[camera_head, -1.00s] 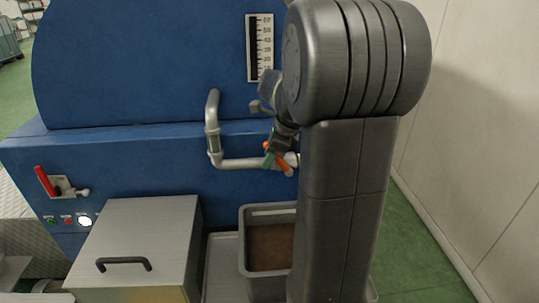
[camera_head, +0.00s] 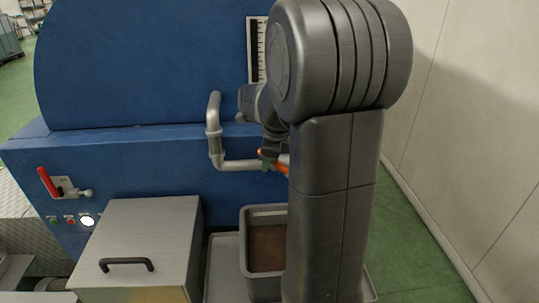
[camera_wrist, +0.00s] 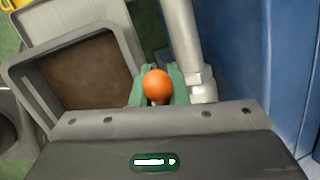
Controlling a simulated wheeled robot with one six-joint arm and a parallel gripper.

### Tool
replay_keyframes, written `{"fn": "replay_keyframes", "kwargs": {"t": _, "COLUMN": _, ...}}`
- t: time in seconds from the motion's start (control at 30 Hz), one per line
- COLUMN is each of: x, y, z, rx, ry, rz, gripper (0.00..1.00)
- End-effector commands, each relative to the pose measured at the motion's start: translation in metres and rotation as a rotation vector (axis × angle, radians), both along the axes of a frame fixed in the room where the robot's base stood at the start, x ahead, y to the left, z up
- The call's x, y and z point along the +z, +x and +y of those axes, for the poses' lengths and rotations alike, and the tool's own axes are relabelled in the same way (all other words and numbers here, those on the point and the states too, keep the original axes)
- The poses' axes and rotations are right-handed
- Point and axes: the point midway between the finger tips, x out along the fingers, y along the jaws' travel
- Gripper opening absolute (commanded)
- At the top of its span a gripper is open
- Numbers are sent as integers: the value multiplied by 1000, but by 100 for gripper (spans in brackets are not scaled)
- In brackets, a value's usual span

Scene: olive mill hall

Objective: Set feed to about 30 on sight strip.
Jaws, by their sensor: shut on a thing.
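The sight strip (camera_head: 255,50) is a pale vertical scale with a dark column, on the blue machine front in the head view. My arm covers its numbered right side, so I cannot read the level. An orange handle (camera_head: 282,169) is at the right end of the grey pipe, partly behind my arm. My gripper (camera_head: 267,160) has green fingers and is shut on this handle. In the wrist view the handle's round orange end (camera_wrist: 157,84) sits between the two green fingers, beside the metal pipe (camera_wrist: 182,35).
A grey bin (camera_head: 265,212) with brown contents stands below the pipe. A metal box (camera_head: 140,225) with a black handle is left of it. A red lever (camera_head: 46,182) and small buttons are at far left. A pale wall (camera_head: 470,110) bounds the right.

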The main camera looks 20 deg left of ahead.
Motion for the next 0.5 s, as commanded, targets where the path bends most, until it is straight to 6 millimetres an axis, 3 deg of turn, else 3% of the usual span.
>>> {"fn": "replay_keyframes", "kwargs": {"t": 0.5, "x": -16, "y": -4, "z": 10, "rx": 5, "ry": -208, "rz": -108, "gripper": 0}}
